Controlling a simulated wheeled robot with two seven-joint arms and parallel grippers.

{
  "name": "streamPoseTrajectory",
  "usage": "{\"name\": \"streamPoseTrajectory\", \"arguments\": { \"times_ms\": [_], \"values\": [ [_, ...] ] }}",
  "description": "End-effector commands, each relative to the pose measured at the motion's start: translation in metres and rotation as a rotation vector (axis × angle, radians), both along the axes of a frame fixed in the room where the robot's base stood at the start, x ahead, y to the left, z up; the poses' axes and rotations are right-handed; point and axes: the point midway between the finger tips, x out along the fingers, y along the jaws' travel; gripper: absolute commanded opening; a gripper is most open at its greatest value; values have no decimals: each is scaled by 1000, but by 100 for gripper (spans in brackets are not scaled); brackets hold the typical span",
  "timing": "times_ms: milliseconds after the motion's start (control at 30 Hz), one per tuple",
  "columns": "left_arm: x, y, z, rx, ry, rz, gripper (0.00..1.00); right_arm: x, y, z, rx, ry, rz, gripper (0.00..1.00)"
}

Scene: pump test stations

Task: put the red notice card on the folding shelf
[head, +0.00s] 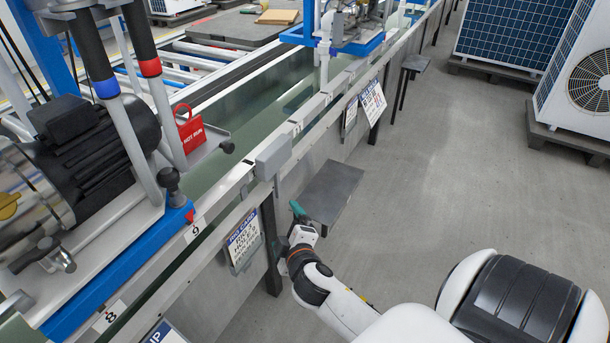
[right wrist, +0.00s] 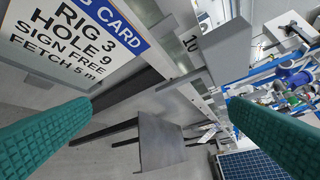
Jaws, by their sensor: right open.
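The red notice card (head: 191,130), lettered HOT RUN, hangs upright by its red hook among the pipes beside the black motor on the left. The folding shelf (head: 330,192) is a dark flat plate on the side of the line, level and bare. It also shows in the right wrist view (right wrist: 162,142). My right gripper (head: 298,209) is low beside the line, close to the shelf's near left end, well below and right of the card. In the right wrist view its two teal fingers are wide apart with nothing between them. My left gripper is out of view.
A rig card (head: 243,240) hangs on the line's side beside my right gripper. A grey box (head: 275,155) sits on the rail above. A second, smaller dark shelf (head: 415,62) is farther along. The floor to the right is clear up to the outdoor units (head: 580,75).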

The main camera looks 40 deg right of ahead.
Motion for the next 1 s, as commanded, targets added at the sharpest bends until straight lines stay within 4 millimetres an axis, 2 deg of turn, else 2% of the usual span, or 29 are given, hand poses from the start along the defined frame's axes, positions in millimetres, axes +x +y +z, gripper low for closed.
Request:
{"name": "streamPoseTrajectory", "arguments": {
  "times_ms": [33,100,200,300,400,533,1000],
  "values": [
    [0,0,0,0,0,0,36,-29,11,-39,166,123,-59,100],
    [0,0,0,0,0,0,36,-71,31,-83,378,297,-140,100],
    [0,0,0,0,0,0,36,-125,64,-122,595,512,-224,100],
    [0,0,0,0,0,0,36,-165,90,-141,730,670,-274,100],
    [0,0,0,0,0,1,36,-187,106,-148,797,757,-298,100],
    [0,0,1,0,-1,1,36,-194,111,-149,821,788,-305,100],
    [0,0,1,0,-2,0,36,-193,110,-150,816,785,-303,100]
  ]
}}
